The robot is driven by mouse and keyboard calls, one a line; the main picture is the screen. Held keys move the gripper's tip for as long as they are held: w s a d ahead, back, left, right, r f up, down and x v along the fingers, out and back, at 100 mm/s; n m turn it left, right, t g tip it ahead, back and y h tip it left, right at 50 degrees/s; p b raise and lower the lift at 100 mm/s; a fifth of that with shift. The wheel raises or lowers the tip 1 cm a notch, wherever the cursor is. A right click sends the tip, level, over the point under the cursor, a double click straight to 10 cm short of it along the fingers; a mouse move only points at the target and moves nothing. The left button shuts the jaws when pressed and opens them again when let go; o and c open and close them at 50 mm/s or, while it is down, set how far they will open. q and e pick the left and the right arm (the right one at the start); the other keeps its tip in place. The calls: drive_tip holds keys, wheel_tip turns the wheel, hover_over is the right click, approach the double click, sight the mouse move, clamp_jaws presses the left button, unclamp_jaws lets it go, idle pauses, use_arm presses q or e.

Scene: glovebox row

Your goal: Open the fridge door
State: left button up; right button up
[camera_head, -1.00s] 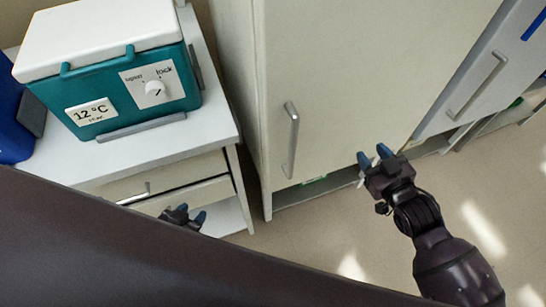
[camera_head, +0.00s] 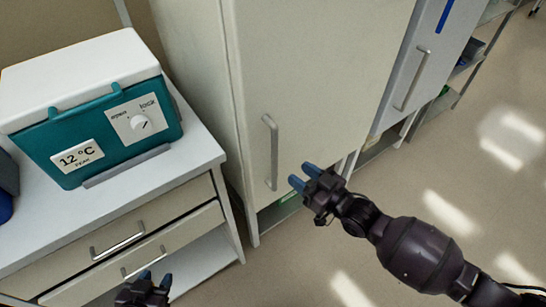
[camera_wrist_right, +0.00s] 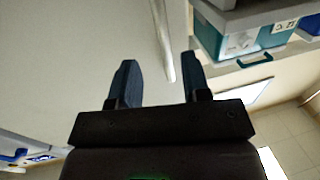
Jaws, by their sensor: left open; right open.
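A tall cream cabinet door (camera_head: 315,85), which I take for the fridge door, looks closed. Its vertical grey handle (camera_head: 271,152) is on the left part of the door. My right gripper (camera_head: 304,177) is open and empty, a little right of the handle's lower end. In the right wrist view the handle (camera_wrist_right: 162,35) shows between and beyond the two blue fingertips (camera_wrist_right: 158,60); I see no contact. My left gripper (camera_head: 155,278) is open and empty at the bottom edge, in front of the drawers; its wrist is cut off.
A teal cooler box (camera_head: 100,130) with a white lid and dial stands on a white drawer unit (camera_head: 205,150) at left. A grey door (camera_head: 425,60) with its own handle is at right. Open floor (camera_head: 440,215) lies in front.

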sight(275, 156)
drive_tip(key=b+x, duration=0.1)
drive_tip(key=x, duration=0.8)
drive_tip(key=shift+a, duration=0.15)
clamp_jaws()
